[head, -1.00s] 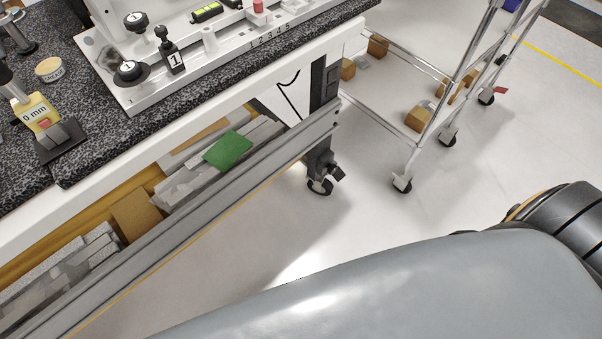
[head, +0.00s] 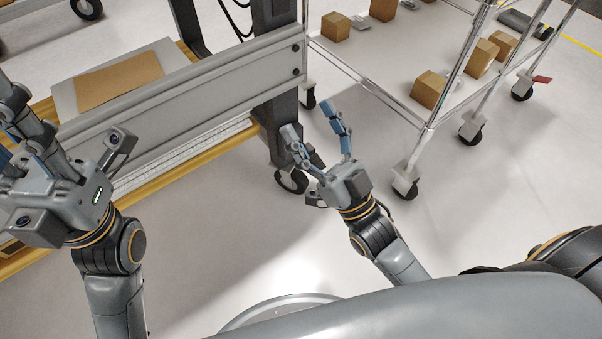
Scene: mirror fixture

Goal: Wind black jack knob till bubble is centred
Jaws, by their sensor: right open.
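The black jack knob, the bubble and the fixture are out of view now. My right gripper (head: 311,118) is in the middle of the head view, above the floor beside the bench leg. Its two blue-tipped fingers are spread apart with nothing between them. My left gripper (head: 18,132) is at the left edge, in front of the bench's lower frame. Its fingers are partly cut off by the picture edge, so I cannot tell whether it is open or shut.
The grey bench rail (head: 200,92) runs across the upper left, with a brown cardboard piece (head: 118,80) on the shelf behind it. A wheeled wire cart (head: 385,98) carrying several cardboard boxes stands at the upper right. The floor (head: 215,245) between is clear.

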